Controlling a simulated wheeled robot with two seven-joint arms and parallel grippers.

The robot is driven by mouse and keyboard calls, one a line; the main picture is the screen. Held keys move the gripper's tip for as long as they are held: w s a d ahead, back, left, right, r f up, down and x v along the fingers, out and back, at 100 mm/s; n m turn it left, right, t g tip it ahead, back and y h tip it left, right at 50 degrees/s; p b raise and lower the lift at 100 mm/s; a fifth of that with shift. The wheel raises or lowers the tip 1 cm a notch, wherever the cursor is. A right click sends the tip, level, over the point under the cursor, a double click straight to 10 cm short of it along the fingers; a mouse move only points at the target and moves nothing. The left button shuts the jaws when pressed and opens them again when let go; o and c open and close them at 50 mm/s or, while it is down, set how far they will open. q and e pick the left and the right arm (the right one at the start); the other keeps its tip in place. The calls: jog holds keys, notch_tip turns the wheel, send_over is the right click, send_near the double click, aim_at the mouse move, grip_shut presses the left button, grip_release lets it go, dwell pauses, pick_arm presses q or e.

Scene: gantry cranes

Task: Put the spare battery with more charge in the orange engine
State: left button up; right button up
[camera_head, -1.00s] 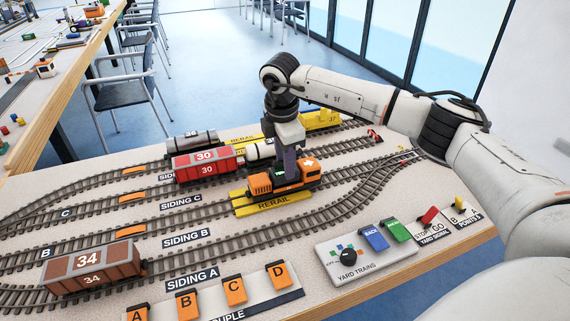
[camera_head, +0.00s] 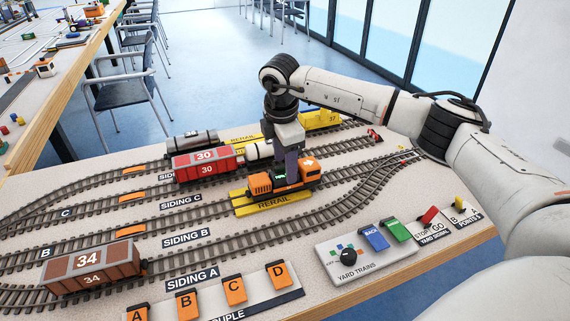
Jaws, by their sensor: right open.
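The orange engine (camera_head: 260,184) stands on the track at the yellow rerail piece, near the middle of the board. My right gripper (camera_head: 291,174) points down over the engine's middle, between its hood and its cab. Its fingers are open. A dark part with a small green patch shows in the engine's middle by the fingertips. I cannot tell whether it is a battery or whether the fingers touch it. No spare battery can be made out elsewhere, nor any charge marks. My left gripper is not in view.
A red wagon marked 30 (camera_head: 207,165), a dark tank wagon (camera_head: 192,140) and a yellow vehicle (camera_head: 322,118) stand behind. A brown wagon marked 34 (camera_head: 92,267) is at front left. The yard trains panel (camera_head: 350,268) and orange couple tabs (camera_head: 234,290) line the front.

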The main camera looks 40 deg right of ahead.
aim_at(283, 179)
notch_tip(283, 179, up, 11)
jog(key=s+a, duration=0.1)
jog(key=shift+s+a, duration=0.15)
jog(key=shift+a, duration=0.1)
